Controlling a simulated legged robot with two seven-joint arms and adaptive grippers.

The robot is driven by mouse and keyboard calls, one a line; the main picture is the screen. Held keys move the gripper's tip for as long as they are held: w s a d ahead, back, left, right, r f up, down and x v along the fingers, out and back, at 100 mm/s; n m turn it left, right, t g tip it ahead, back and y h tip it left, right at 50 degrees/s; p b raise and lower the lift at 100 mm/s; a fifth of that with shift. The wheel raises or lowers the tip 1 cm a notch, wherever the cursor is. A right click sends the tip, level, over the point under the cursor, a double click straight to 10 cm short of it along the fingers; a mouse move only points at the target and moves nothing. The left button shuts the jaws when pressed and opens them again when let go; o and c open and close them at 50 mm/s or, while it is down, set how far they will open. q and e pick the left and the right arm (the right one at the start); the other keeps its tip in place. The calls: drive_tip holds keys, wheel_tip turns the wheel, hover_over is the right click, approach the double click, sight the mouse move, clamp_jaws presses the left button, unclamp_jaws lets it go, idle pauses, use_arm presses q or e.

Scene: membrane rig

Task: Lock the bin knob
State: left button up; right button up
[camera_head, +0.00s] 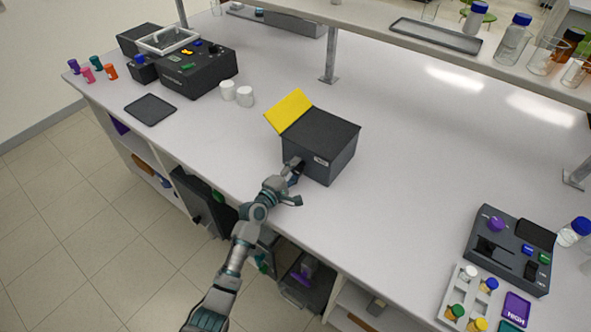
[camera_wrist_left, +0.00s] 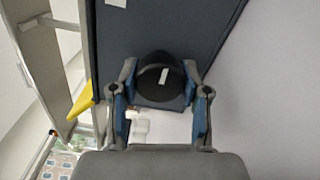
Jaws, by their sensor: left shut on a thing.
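The bin (camera_head: 322,143) is a dark grey box with a yellow flap (camera_head: 290,111) tilted up at its back left side. It stands in the middle of the bench. My left gripper (camera_head: 294,168) is at the front face of the bin. In the left wrist view the bin's dark face (camera_wrist_left: 165,28) fills the top. A round black knob (camera_wrist_left: 160,77) with a pale line mark sits between the fingers of my left gripper (camera_wrist_left: 160,95), which are shut on it. In the head view the knob is hidden by the gripper. My right gripper is not in view.
A black device (camera_head: 195,75) stands at the back left with white cups (camera_head: 237,94) beside it and a dark tray (camera_head: 150,109) in front. Another device (camera_head: 508,247) and a vial rack (camera_head: 466,290) stand at the right. The bench around the bin is clear.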

use_arm(q)
drive_tip(key=shift+s+d+f, duration=0.1)
drive_tip(key=shift+f, duration=0.25)
drive_tip(key=o, duration=1.1)
drive_tip(key=shift+o, duration=0.3)
drive_tip(key=shift+r, duration=0.15)
drive_tip(key=v, duration=1.2)
